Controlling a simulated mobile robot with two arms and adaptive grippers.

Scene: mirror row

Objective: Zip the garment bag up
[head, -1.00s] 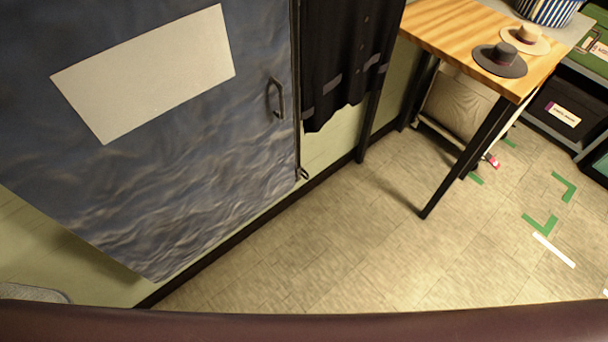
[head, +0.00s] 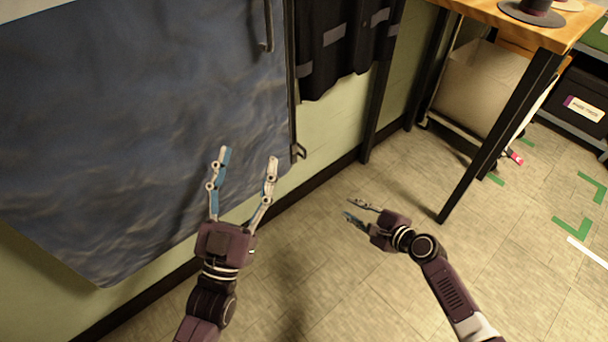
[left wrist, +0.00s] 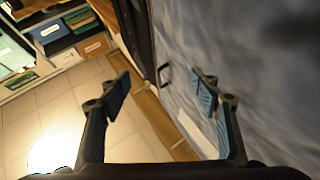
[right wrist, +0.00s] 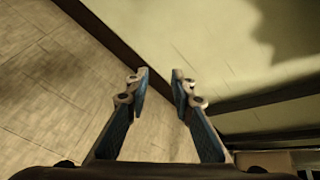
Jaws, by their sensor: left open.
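The blue-grey garment bag (head: 130,110) hangs at the left in the head view, and it also fills the right of the left wrist view (left wrist: 270,60). A dark zip strip (head: 292,100) runs down its right edge, with a small metal pull (head: 298,151) at the bottom end. A loop handle (head: 267,32) sits near that edge; it also shows in the left wrist view (left wrist: 163,75). My left gripper (head: 249,155) is open and empty at the bag's lower right, left of the pull. My right gripper (head: 355,209) is open and empty, over the floor.
A black garment with grey bands (head: 340,50) hangs just right of the bag. A wooden table (head: 570,28) with dark legs and hats on it stands at the upper right. A cart (head: 480,80) is under it. The floor (head: 340,270) in front is clear.

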